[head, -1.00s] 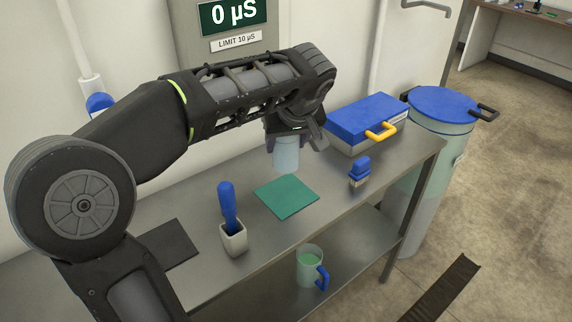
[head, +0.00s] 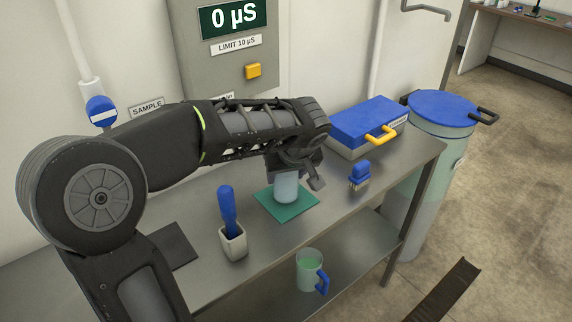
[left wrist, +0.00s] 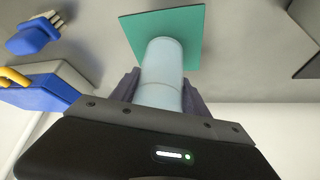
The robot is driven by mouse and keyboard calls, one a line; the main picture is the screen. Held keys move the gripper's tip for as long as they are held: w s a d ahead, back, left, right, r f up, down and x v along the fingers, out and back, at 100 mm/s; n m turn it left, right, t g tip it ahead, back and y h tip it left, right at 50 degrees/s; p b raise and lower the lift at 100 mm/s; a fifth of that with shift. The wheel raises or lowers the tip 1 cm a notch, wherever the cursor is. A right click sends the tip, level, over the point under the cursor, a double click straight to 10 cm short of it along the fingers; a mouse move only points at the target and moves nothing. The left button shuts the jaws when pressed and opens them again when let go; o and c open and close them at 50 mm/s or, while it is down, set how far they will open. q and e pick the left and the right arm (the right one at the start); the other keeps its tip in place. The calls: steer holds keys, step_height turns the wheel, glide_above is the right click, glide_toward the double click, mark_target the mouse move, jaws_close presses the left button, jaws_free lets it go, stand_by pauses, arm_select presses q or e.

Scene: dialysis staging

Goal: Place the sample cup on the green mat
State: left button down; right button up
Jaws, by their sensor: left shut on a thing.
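The sample cup (head: 286,187) is a pale, translucent blue cylinder, upright over the green mat (head: 303,210) on the steel bench. My left gripper (head: 290,172) is shut on the cup from above. In the left wrist view the cup (left wrist: 162,70) stands between the fingers (left wrist: 160,92), with its far end against the middle of the green mat (left wrist: 192,22). I cannot tell whether the cup's base touches the mat or hangs just above it. My right gripper is not in view.
A blue brush (head: 359,176) and a blue-lidded case (head: 364,124) are right of the mat. A holder (head: 233,243) with a blue-handled tool stands left, near a dark pad (head: 176,246). A mug (head: 309,270) is on the lower shelf. A blue-lidded bin (head: 443,107) stands beyond the bench.

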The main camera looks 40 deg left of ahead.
arm_select(q)
steer(key=shift+f, duration=0.35)
steer(key=shift+f, duration=0.2)
steer(key=c, duration=0.6)
jaws_free()
steer(key=shift+o, duration=0.2)
steer(key=shift+r, duration=0.1)
steer(key=shift+d+r, duration=0.15)
steer(key=shift+r, duration=0.2)
steer(key=v, duration=1.1)
steer(key=shift+s+r, duration=0.15)
steer(key=shift+r, duration=0.05)
steer(key=shift+d, duration=0.1)
